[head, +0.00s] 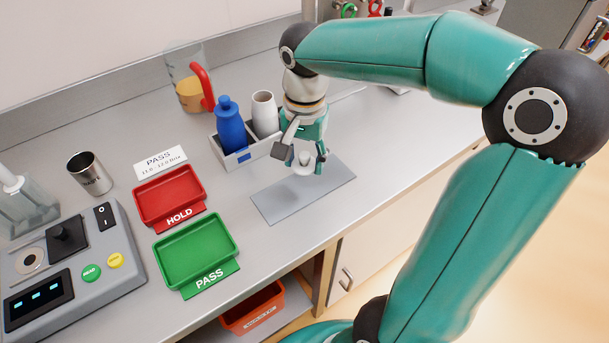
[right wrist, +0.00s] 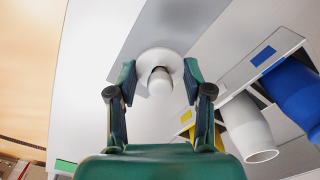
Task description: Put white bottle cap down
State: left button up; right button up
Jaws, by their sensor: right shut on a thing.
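The white bottle cap (head: 303,169), a wide disc with a rounded knob, is between the fingers of my right gripper (head: 306,159). The right wrist view shows the cap (right wrist: 159,64) between both green fingertips (right wrist: 158,80), with its disc facing away from the gripper. My right gripper is shut on it, over the grey mat (head: 285,204). I cannot tell whether the cap touches the mat. The white bottle (head: 264,112) stands uncapped in the grey caddy (head: 238,160). My left gripper is not in view.
A blue bottle (head: 229,125) stands beside the white one in the caddy. A red tray (head: 169,193) and a green tray (head: 195,250) lie left of the mat. A beaker with yellow contents (head: 190,94) stands behind. The mat's front part is clear.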

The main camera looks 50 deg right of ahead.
aim_at(305, 166)
jog(key=shift+f, duration=2.55)
jog(key=shift+f+b, duration=0.15)
jog(key=shift+b, duration=0.2)
jog(key=o, duration=0.9)
jog(key=shift+o, duration=0.2)
jog(key=shift+r, duration=0.2)
notch_tip(305, 166, up, 12)
jog(key=shift+p, duration=0.8)
